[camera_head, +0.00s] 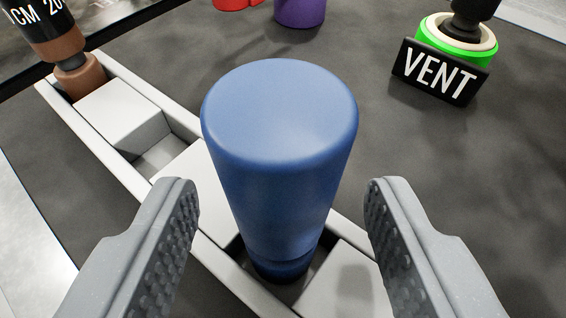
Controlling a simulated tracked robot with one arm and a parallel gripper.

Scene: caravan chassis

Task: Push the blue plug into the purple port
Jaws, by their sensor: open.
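The blue plug (278,150) is a tall cylinder standing upright in a slot of a pale grey rack (110,152). My gripper (284,205) is open, with one grey finger on each side of the plug. Both fingers are apart from the plug, with gaps left and right. A purple cylinder (300,12) stands at the top edge, cut off by the frame. Whether it is the purple port or something fitted in it cannot be told.
A brown plug-like part with a black label (45,28) sits at the rack's far left end. A black VENT sign (440,72) stands by a green-ringed fitting (460,38) at upper right. A red object (237,4) is cut off at the top. Dark panel (480,160) lies bare at right.

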